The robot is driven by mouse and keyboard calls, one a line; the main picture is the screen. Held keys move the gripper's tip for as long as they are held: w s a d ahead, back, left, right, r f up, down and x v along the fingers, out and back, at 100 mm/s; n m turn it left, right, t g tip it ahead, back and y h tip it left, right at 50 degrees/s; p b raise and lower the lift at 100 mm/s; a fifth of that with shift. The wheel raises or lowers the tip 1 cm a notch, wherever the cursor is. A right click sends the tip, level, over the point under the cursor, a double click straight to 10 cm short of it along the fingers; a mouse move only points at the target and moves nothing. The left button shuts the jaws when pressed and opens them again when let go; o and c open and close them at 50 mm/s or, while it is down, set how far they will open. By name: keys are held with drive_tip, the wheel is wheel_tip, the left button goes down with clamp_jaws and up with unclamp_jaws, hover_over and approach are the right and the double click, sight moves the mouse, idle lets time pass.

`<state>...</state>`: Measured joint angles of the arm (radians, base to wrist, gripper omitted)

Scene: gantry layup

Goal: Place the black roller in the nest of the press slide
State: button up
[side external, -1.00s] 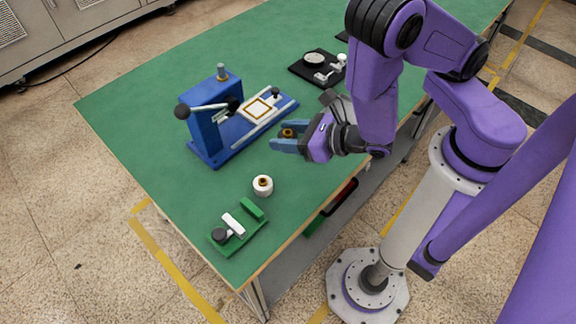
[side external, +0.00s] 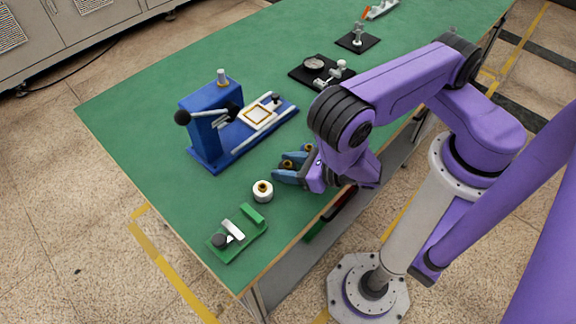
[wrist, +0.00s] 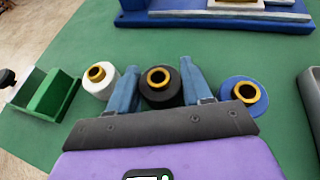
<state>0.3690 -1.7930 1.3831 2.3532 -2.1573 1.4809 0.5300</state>
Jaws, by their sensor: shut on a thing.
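The black roller (wrist: 161,88) has a brass-coloured core and stands between the two blue fingers of my gripper (wrist: 158,85) in the wrist view. My gripper is shut on it, and it also shows in the side view (side external: 287,165). I cannot tell whether the roller clears the table. The press (side external: 208,120) is blue with a black-knobbed lever. Its slide carries a pale plate with a gold-edged square nest (side external: 257,115), which looks empty. My gripper is in front of the press, to the lower right of the slide.
A white roller (wrist: 99,79) stands left of my gripper and a blue roller (wrist: 243,94) right of it, both close to the fingers. A green fixture (side external: 238,235) sits at the near table corner. Black fixtures (side external: 320,70) stand farther back. Green table is clear between.

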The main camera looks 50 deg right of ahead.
drive_tip(key=shift+f, duration=0.4)
drive_tip(key=o, duration=1)
drive_tip(key=shift+o, duration=0.2)
drive_tip(key=shift+v, duration=3.7)
drive_tip(key=d+r+m+g+h, duration=0.3)
drive_tip(key=d+r+m+h, duration=0.75)
drive_tip(key=m, duration=0.55)
drive_tip(key=s+r+m+g+y, duration=0.6)
drive_tip(key=s+r+m+g, duration=0.3)
drive_tip(key=r+m, duration=0.1)
drive_tip(key=shift+a+r+m+g, duration=0.3)
drive_tip(key=shift+a+m, duration=0.1)
drive_tip(key=shift+s+a+r+y, duration=0.15)
drive_tip(key=shift+s+r+y, duration=0.05)
drive_tip(key=shift+r+y, duration=0.15)
